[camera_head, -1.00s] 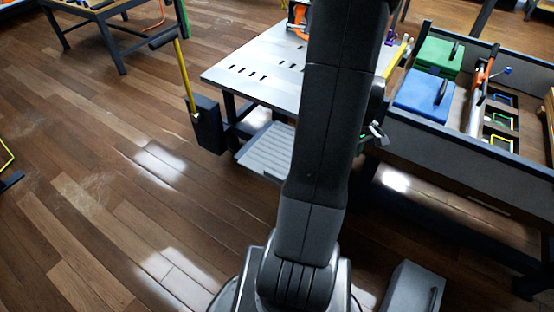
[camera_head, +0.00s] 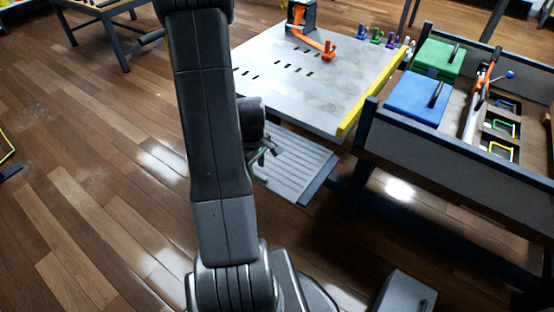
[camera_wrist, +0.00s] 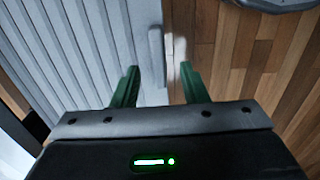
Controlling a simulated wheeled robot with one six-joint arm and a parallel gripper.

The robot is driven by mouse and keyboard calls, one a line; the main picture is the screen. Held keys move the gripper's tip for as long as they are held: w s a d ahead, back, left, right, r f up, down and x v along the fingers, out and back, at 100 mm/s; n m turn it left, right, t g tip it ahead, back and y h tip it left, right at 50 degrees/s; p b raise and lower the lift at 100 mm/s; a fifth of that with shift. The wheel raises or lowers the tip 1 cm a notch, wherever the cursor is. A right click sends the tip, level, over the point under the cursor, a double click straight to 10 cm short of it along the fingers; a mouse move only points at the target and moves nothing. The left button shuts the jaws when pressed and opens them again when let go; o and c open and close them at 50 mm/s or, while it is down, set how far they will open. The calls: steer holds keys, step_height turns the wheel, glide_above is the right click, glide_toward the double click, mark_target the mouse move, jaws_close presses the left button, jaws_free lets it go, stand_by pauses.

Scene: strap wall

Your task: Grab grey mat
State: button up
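The grey mat (camera_head: 298,170) is a flat ridged grey panel at a low level beneath the light table, its left part hidden by my arm. In the wrist view the ridged mat (camera_wrist: 85,45) fills the upper left, with a raised grey handle-like bar (camera_wrist: 156,55) along its right edge. My gripper (camera_wrist: 160,84) is open, its two green fingers apart. The bar appears between and ahead of the fingertips; I cannot tell the remaining distance. In the head view my gripper (camera_head: 268,150) shows partly from behind my arm, over the mat's left side.
The light table (camera_head: 330,90) with a yellow edge overhangs the mat. To the right is a dark-walled bench (camera_head: 450,155) with a blue block (camera_head: 415,98) and a green block (camera_head: 437,57). A grey box (camera_head: 405,292) stands at lower right. Wooden floor is open at left.

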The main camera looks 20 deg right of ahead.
mark_target(257, 173)
step_height(257, 173, down, 4)
steer(key=shift+d+r+b, duration=0.1)
steer(key=shift+r+b, duration=0.1)
steer(key=shift+b, duration=0.2)
steer(key=shift+r, duration=0.1)
jaws_close()
